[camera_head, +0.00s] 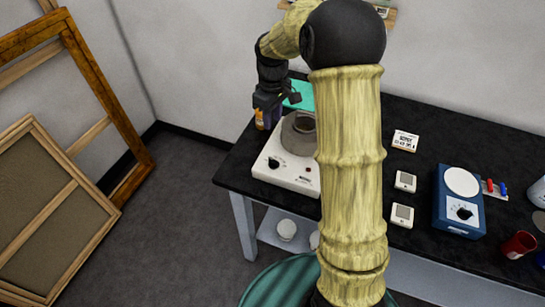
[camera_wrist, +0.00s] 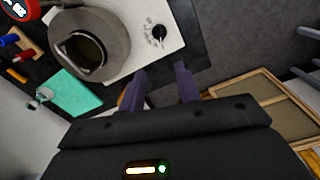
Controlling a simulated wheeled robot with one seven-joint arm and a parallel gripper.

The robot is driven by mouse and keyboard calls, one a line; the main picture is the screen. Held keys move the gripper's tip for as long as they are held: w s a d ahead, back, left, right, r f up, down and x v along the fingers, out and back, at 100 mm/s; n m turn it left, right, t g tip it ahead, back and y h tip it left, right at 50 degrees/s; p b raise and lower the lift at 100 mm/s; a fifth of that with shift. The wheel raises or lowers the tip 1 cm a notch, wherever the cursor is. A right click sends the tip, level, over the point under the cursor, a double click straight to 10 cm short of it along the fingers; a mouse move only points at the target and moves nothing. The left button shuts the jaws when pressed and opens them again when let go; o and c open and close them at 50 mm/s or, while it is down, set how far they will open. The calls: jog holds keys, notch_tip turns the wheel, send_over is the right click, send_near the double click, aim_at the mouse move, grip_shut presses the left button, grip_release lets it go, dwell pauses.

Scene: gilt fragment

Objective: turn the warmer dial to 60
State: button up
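The white warmer (camera_head: 287,178) stands on the black table with a grey pot (camera_head: 299,134) on top. Its black dial (camera_head: 273,163) is on the front left of its face; the scale is too small to read. In the wrist view the dial (camera_wrist: 159,31) shows beyond my fingertips, next to the pot (camera_wrist: 92,43) on the white warmer (camera_wrist: 135,15). My gripper (camera_head: 284,98) is above the table's back left, behind the warmer's dial side. In the wrist view my gripper (camera_wrist: 160,80) has its two dark fingers apart with nothing between them, not touching the dial.
A blue device (camera_head: 459,218) with a white round plate and its own dial stands to the right. Small white timers (camera_head: 405,181), a label card (camera_head: 405,140) and a red cup (camera_head: 519,244) are on the table. A teal sheet (camera_wrist: 75,93) lies beside the warmer. Wooden frames (camera_head: 55,180) lean at left.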

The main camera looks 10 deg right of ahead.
aim_at(273, 159)
jog(key=shift+f, duration=0.1)
notch_tip(273, 159, down, 17)
jog(key=p, duration=0.3)
jog(key=shift+f, duration=0.15)
dwell(0.3)
grip_shut()
